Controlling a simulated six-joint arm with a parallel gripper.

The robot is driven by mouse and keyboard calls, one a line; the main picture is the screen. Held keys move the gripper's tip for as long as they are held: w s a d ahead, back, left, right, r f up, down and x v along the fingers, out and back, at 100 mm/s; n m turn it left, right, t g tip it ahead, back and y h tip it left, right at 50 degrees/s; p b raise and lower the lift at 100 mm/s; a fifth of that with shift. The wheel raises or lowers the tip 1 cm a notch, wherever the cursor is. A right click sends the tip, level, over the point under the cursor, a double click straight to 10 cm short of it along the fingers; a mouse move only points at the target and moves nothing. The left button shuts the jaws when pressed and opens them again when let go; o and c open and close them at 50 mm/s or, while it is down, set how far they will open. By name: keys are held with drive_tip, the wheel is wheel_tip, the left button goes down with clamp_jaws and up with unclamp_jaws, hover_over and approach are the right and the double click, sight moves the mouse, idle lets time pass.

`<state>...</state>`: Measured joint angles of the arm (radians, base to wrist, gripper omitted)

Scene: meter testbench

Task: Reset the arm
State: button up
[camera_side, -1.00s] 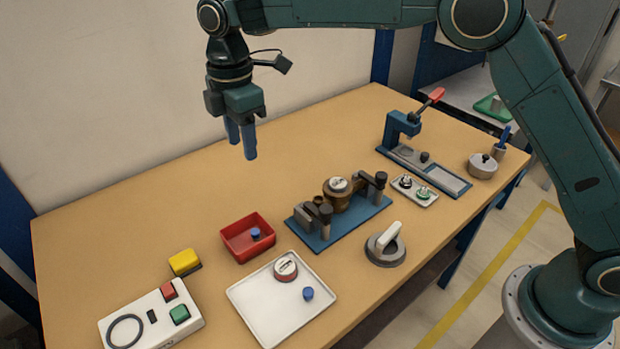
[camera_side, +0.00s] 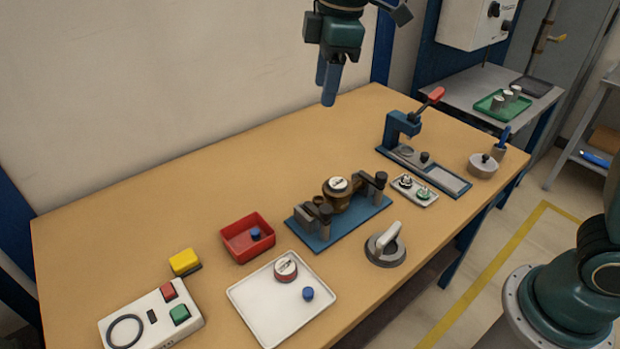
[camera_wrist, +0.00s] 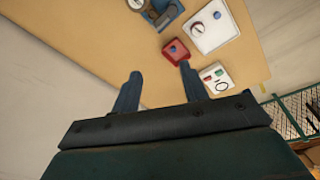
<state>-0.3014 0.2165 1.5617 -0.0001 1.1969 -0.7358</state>
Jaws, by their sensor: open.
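My gripper (camera_side: 328,84) is high above the back of the wooden table (camera_side: 130,213), near the wall, with its blue fingers pointing down. In the wrist view its two fingers (camera_wrist: 159,90) are spread apart with nothing between them, so it is open and empty. It touches nothing on the table. Most of my arm above the gripper is out of the side view.
A blue fixture (camera_side: 316,240) holds a brass meter (camera_side: 338,203). Nearby are a red bin (camera_side: 232,244), white tray (camera_side: 262,318), round grey tool (camera_side: 386,246), blue press (camera_side: 398,128), control box (camera_side: 145,322) and yellow block (camera_side: 184,262). The table's back left is clear.

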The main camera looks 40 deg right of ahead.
drive_tip(key=s+d+r+m+t, duration=0.2)
drive_tip(key=s+d+m, duration=0.4)
drive_tip(key=s+d, duration=0.45)
drive_tip(key=s+d+f+m+t, duration=0.1)
drive_tip(key=s+f+m, duration=0.1)
drive_tip(key=s, duration=0.5)
drive_tip(key=s+d+f+m, duration=0.2)
drive_tip(key=s+f+m, duration=0.1)
drive_tip(key=s, duration=0.5)
drive_tip(key=shift+f+m+t+h, duration=0.2)
drive_tip(key=shift+m+t+h, duration=0.1)
drive_tip(key=shift+m+t, duration=0.1)
drive_tip(key=shift+w, duration=0.1)
